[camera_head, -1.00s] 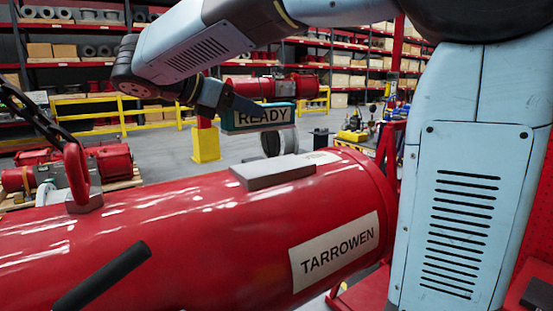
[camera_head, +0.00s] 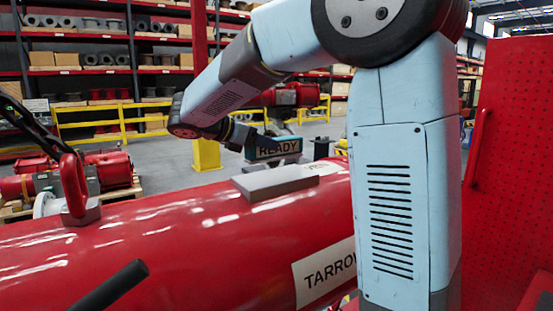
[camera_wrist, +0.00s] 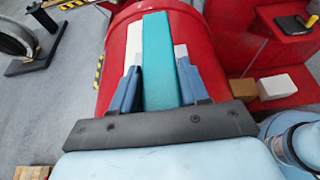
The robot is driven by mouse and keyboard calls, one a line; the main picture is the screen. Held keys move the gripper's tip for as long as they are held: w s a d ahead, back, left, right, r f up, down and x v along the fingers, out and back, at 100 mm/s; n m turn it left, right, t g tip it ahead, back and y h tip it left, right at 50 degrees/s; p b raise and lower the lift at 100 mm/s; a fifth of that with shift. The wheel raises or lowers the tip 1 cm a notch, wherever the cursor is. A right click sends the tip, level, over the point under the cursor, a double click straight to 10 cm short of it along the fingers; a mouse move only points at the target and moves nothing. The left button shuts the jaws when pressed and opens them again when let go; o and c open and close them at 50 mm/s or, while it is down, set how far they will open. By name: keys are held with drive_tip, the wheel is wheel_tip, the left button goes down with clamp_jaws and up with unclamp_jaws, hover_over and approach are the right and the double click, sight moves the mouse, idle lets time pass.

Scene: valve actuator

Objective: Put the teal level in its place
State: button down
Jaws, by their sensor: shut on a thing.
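The teal level (camera_head: 275,147) is a narrow bar with a pale READY label on its side. My gripper (camera_wrist: 158,75) is shut on it, with one finger on each long side in the wrist view, where the level (camera_wrist: 160,50) points straight ahead. In the head view my gripper (camera_head: 238,138) holds the level above the large red cylinder (camera_head: 180,235). A flat grey pad (camera_head: 275,182) sits on top of the cylinder, in front of and below the level in the picture. I cannot tell the exact gap between level and cylinder.
A red lifting hook (camera_head: 74,185) stands on the cylinder at left, and a black bar (camera_head: 110,287) sticks up at front. A red perforated panel (camera_head: 515,160) is at right. Yellow railings (camera_head: 120,120) and shelves stand behind. The wrist view shows boxes (camera_wrist: 276,86) at right.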

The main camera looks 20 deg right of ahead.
sight(265, 158)
drive_tip(key=shift+w+d+f, duration=0.2)
drive_tip(key=shift+w+f, duration=0.15)
drive_tip(key=shift+f, duration=0.15)
drive_tip(key=shift+w+d+f, duration=0.2)
drive_tip(key=shift+w+f, duration=0.1)
drive_tip(key=shift+f, duration=1.7)
drive_tip(key=c, duration=0.6)
unclamp_jaws()
drive_tip(key=shift+f, duration=0.1)
drive_tip(key=shift+o, duration=0.2)
